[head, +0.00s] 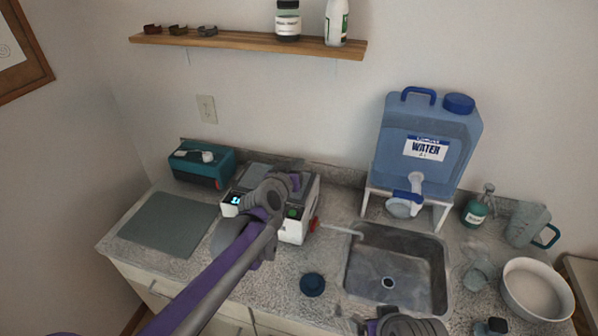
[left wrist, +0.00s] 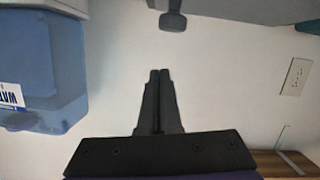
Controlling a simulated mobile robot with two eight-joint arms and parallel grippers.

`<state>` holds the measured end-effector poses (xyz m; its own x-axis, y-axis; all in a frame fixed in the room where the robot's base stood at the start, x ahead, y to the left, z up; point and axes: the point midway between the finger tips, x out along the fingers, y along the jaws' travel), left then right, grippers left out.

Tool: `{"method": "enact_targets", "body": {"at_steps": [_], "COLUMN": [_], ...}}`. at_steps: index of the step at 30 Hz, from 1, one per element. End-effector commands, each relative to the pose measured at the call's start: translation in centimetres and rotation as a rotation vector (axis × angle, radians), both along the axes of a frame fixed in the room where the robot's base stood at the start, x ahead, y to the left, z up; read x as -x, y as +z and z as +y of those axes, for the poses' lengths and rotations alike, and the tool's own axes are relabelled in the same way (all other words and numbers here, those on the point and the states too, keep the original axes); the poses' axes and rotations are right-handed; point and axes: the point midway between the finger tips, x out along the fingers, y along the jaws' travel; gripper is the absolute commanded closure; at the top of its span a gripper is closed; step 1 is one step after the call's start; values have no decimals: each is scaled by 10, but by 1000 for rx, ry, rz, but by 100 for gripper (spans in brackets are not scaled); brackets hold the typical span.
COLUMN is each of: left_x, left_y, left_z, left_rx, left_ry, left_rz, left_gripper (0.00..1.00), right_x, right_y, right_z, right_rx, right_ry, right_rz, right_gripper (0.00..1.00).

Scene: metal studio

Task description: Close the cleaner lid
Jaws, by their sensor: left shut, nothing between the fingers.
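The cleaner (head: 292,229) is a white box on the counter, left of the sink, with a lit display and a red knob on its right side. Its grey lid (head: 262,170) shows behind my left arm; the arm hides much of it, so I cannot tell its angle. My left gripper (head: 295,181) is over the cleaner, its tips hidden in the head view. In the left wrist view my left gripper (left wrist: 159,74) is shut and empty, fingers together. A dark grey knob-like part (left wrist: 172,21) shows beyond the tips. My right arm shows partly at the bottom edge; its fingertips are unclear.
A teal box (head: 203,165) and a grey mat (head: 168,223) lie left of the cleaner. A sink (head: 415,245) and a blue water container (head: 425,165) on a white stand are to the right. A dark round lid (head: 312,285) lies in front. A wooden shelf (head: 240,40) hangs above.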

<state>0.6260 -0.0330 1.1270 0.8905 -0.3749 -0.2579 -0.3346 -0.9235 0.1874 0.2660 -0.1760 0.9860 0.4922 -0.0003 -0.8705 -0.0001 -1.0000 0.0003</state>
Motion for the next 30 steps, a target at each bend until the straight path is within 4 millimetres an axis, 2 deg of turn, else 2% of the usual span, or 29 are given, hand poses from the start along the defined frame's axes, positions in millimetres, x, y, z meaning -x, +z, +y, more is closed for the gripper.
{"method": "enact_targets", "body": {"at_steps": [1, 3, 10, 15, 22, 26, 29, 30], "left_x": [14, 29, 69, 84, 91, 110, 145, 164], "left_y": [4, 6, 16, 21, 22, 14, -6, -17], "left_z": [5, 10, 23, 29, 31, 45, 69, 81], "left_rx": [0, 1, 0, 1, -1, -26, -73, -98], "left_ry": [0, 0, 0, 0, -1, -5, -6, 0], "left_rz": [-1, 0, 1, 0, 3, 50, 147, 199], "left_gripper": [100, 100, 100, 100, 100, 100, 100, 100], "right_x": [0, 0, 0, -1, -1, -1, -1, -1], "right_y": [1, -1, 1, 2, 3, 3, 3, 3], "right_z": [0, 0, 0, 0, 0, 0, 0, 0], "right_rx": [0, 0, 0, 0, 0, 0, 0, 0], "right_ry": [0, 0, 0, 0, 0, 0, 0, 0], "right_rz": [0, 1, -1, -2, -3, -3, -3, -3], "right_gripper": [3, 3, 3, 3, 3, 3, 3, 3]}}
